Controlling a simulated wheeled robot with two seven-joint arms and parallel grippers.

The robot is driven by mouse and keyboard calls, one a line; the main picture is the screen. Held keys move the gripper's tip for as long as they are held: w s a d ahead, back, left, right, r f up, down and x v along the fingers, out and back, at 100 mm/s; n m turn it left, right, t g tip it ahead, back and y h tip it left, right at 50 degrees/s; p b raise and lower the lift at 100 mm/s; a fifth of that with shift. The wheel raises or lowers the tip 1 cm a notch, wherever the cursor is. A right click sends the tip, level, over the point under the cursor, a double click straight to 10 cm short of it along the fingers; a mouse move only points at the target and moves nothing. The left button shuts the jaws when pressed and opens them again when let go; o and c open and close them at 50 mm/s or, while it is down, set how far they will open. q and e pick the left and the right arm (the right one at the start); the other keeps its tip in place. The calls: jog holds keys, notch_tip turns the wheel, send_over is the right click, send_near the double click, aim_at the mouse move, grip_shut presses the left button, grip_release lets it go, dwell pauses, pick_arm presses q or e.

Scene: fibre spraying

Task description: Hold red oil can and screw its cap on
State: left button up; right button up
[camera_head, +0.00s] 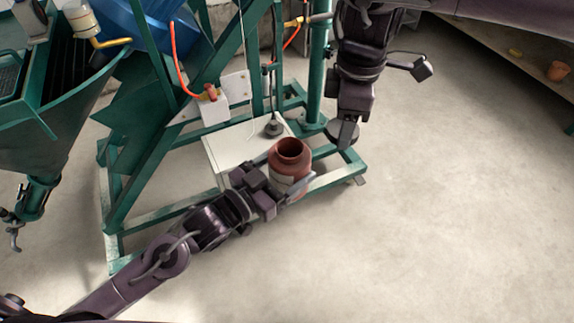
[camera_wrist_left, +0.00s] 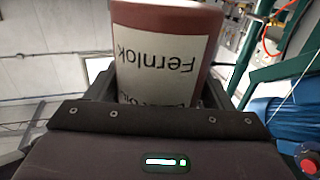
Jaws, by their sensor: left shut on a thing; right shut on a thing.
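The red oil can (camera_head: 289,161) stands upright in the head view, its round mouth open at the top. My left gripper (camera_head: 290,187) is shut on its body from the front left. In the left wrist view the can (camera_wrist_left: 208,45) fills the space between the fingers, its pale label upside down. My right gripper (camera_head: 345,136) points down, above and to the right of the can. It is shut on a dark round cap (camera_head: 336,131), partly hidden by the fingers. The cap is apart from the can's mouth.
A white box (camera_head: 225,147) with a small dark fitting (camera_head: 273,127) on it is just behind the can. A green metal frame (camera_head: 160,215) with a blue drum (camera_head: 150,30) stands at the left. The floor at the right is clear; a shelf (camera_head: 480,40) is at the back right.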

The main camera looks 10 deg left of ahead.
aim_at(289, 147)
jog(key=s+a+r+n, duration=0.1)
jog(key=a+n, duration=0.2)
jog(key=n, duration=0.1)
jog(key=a+r+n, duration=0.1)
jog(key=a+n, duration=0.2)
jog(key=s+a+r+n, duration=0.1)
jog(key=a+r+n, duration=0.1)
jog(key=a+n, duration=0.1)
jog(key=shift+s+r+n, duration=0.1)
jog(key=shift+s+n, duration=0.2)
jog(key=shift+n, duration=0.5)
jog(key=shift+s+a+r+n, duration=0.1)
jog(key=shift+s+a+n, duration=0.1)
jog(key=shift+n, duration=0.2)
jog(key=shift+f, duration=0.2)
jog(key=shift+f, duration=1.85)
jog(key=shift+w+f, duration=0.1)
jog(key=shift+f, duration=0.75)
jog(key=shift+f, duration=0.55)
